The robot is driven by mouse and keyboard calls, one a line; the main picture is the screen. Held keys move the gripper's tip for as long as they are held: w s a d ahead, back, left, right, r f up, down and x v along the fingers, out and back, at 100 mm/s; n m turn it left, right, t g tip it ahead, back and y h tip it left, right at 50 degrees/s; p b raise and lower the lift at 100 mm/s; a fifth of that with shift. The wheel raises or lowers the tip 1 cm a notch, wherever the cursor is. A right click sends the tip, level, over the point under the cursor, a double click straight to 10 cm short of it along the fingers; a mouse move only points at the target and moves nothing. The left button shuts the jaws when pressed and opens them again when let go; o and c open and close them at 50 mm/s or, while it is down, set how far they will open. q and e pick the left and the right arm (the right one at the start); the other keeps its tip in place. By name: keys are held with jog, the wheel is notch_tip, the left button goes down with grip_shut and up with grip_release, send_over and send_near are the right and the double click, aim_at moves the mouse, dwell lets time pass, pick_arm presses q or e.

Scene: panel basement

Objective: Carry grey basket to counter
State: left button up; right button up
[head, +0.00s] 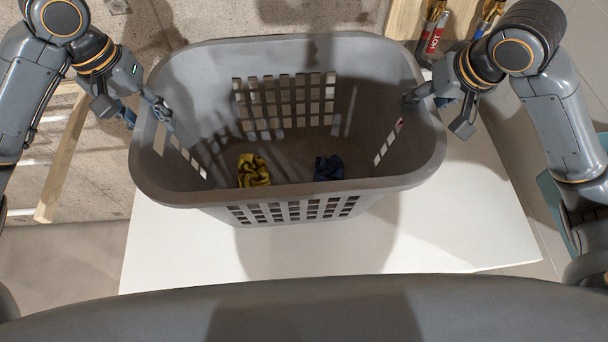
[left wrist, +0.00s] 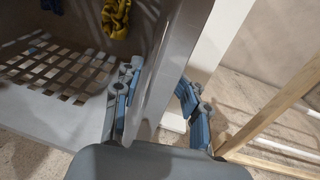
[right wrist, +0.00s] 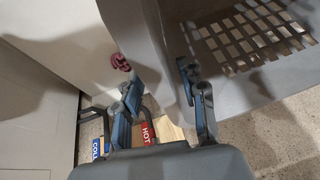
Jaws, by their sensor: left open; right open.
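The grey basket (head: 290,185) stands upright on or just above a white counter surface (head: 450,215) in the head view. It holds a yellow cloth (head: 253,170) and a dark blue cloth (head: 328,168). My left gripper (head: 150,115) is open, its fingers on either side of the basket's left wall. The left wrist view shows that wall (left wrist: 165,75) between the fingers (left wrist: 160,105). My right gripper (head: 437,108) is open at the right wall, with one finger inside and one outside. The right wrist view shows the wall (right wrist: 165,55) between the fingers (right wrist: 160,95). Contact with the wall is unclear.
Pipes with a red HOT label (head: 434,40) stand behind the basket at the upper right; a blue COLD label (right wrist: 96,148) shows in the right wrist view. A wooden post (head: 60,160) is at left. A small dark red item (right wrist: 120,62) lies near the right gripper. The counter's front is clear.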

jog(key=shift+a, duration=0.1)
pick_arm(q)
notch_tip(320, 180, up, 12)
jog(key=a, duration=0.1)
jog(key=shift+a, duration=0.35)
pick_arm(e)
jog(key=v, duration=1.2)
pick_arm(q)
jog(key=shift+f, duration=0.1)
jog(key=shift+s+f, duration=0.1)
